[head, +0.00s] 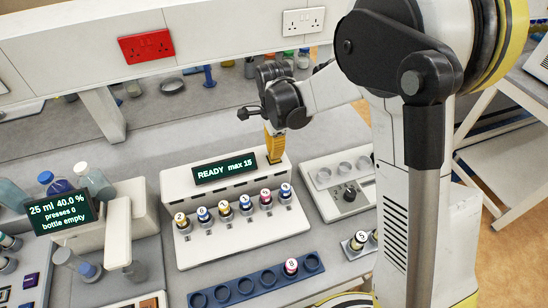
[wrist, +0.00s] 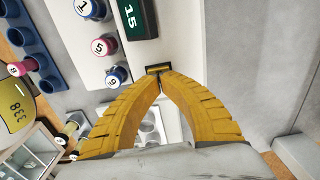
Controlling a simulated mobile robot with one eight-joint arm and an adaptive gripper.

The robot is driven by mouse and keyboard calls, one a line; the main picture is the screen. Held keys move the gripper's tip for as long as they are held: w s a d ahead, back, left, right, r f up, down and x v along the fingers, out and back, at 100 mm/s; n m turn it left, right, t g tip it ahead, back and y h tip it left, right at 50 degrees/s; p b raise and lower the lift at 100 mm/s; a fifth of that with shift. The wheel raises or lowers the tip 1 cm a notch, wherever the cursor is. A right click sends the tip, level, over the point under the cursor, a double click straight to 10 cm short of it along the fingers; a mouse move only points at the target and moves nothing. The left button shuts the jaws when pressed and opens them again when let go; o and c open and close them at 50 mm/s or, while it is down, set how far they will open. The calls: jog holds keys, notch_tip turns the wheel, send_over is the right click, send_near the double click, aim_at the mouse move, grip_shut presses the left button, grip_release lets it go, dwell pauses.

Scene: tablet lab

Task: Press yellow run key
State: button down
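The white machine (head: 245,240) stands on the bench with a dark display reading "READY max 15" and a row of numbered, coloured-cap vials in front. My gripper (head: 274,156) points down at the machine's top right end, right of the display. In the wrist view the yellow fingertips of my gripper (wrist: 161,78) meet, with nothing seen between them. Just beyond them is a small dark-framed key (wrist: 158,68) with a thin yellowish strip, mostly hidden by the tips. I cannot tell whether the tips touch it. In the head view my fingers cover the key.
A blue rack (head: 215,299) with one pink-capped vial lies in front. A grey unit with a knob (head: 349,193) stands at the right. A dispenser display (head: 62,214) reading "25 ml 40.0 %, presses 0, bottle empty" and bottles are at the left. A shelf with a red socket (head: 146,47) runs behind.

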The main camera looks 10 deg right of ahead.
jog(key=shift+f+b, duration=0.6)
jog(key=shift+f, duration=0.1)
dwell(0.9)
jog(key=shift+r, duration=0.2)
jog(key=shift+r+p, duration=1.2)
jog(key=shift+r, duration=0.65)
notch_tip(320, 180, up, 8)
jog(key=p, duration=0.5)
